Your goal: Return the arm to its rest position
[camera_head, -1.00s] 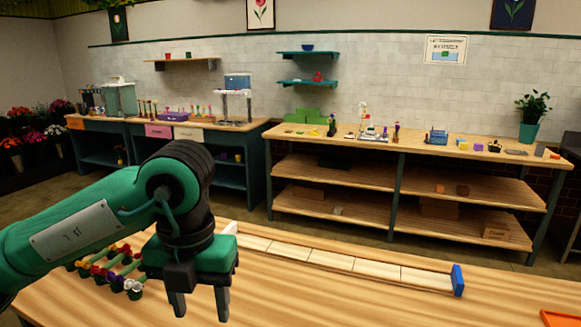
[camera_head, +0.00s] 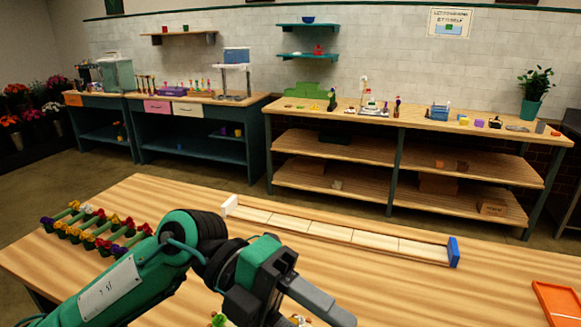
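My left arm comes in from the lower left. Its gripper (camera_head: 285,308) is low over the front of the table, pointing toward the lower right. Its two fingers look spread apart with nothing between them, though the near one is partly cut off by the bottom edge. My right gripper is not in view.
Small flower heads (camera_head: 218,320) show below the gripper. The right-centre is clear.

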